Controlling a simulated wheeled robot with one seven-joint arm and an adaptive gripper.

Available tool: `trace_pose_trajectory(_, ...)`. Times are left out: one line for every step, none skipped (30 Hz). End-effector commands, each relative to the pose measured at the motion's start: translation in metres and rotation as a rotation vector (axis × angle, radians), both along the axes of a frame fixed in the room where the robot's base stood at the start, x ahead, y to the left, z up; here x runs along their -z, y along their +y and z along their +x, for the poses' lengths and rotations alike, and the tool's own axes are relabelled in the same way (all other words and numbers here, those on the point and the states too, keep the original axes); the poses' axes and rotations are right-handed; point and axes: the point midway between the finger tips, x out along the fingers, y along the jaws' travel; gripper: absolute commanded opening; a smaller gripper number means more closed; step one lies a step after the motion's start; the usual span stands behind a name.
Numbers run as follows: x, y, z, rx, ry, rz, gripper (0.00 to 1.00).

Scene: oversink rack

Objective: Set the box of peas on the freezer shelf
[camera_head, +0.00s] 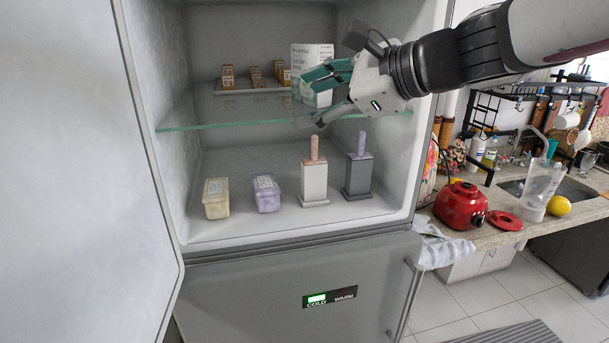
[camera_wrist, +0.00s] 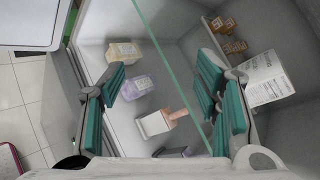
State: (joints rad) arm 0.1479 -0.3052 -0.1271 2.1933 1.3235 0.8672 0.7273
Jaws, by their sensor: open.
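A white printed box (camera_head: 307,53), which I take as the box of peas, stands on the glass freezer shelf (camera_head: 215,123) towards its right; its print is too small to read. In the wrist view the box (camera_wrist: 270,82) is just beyond the right-hand finger, outside the gap between the fingers. My gripper (camera_head: 322,97) is open at the shelf's front, with teal pads, one finger above the glass and one below. In the wrist view my gripper (camera_wrist: 162,100) has the shelf's glass edge (camera_wrist: 172,65) running between its fingers. Part of the box is hidden behind my gripper.
Several small brown blocks (camera_head: 228,77) sit on a tray at the back left of the shelf. Below are a yellowish tub (camera_head: 216,198), a purple tub (camera_head: 266,193), and white (camera_head: 314,182) and grey (camera_head: 358,174) popsicle-like items. The freezer door (camera_head: 80,180) stands open at left.

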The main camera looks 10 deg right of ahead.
Motion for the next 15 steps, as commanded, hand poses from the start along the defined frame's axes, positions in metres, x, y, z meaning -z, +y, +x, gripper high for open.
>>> trace_pose_trajectory(0.013, 0.011, -0.023, -0.082, -0.024, -0.139, 0.57)
trace_pose_trajectory(0.024, 0.015, -0.035, -0.134, -0.038, -0.228, 0.57)
trace_pose_trajectory(0.037, 0.020, -0.052, -0.205, -0.057, -0.347, 0.57)
trace_pose_trajectory(0.047, 0.022, -0.065, -0.260, -0.072, -0.437, 0.57)
trace_pose_trajectory(0.056, 0.023, -0.077, -0.315, -0.089, -0.525, 0.57)
trace_pose_trajectory(0.069, 0.022, -0.093, -0.390, -0.111, -0.643, 0.57)
trace_pose_trajectory(0.078, 0.020, -0.105, -0.447, -0.126, -0.731, 0.57)
trace_pose_trajectory(0.087, 0.018, -0.116, -0.506, -0.143, -0.818, 0.57)
trace_pose_trajectory(0.099, 0.013, -0.131, -0.584, -0.163, -0.933, 0.57)
trace_pose_trajectory(0.106, 0.008, -0.141, -0.641, -0.180, -1.018, 0.57)
trace_pose_trajectory(0.113, 0.003, -0.150, -0.699, -0.194, -1.100, 0.57)
trace_pose_trajectory(0.122, -0.005, -0.161, -0.772, -0.212, -1.204, 0.57)
trace_pose_trajectory(0.127, -0.011, -0.168, -0.825, -0.224, -1.277, 0.57)
trace_pose_trajectory(0.132, -0.017, -0.174, -0.872, -0.234, -1.345, 0.57)
trace_pose_trajectory(0.137, -0.025, -0.182, -0.932, -0.244, -1.425, 0.57)
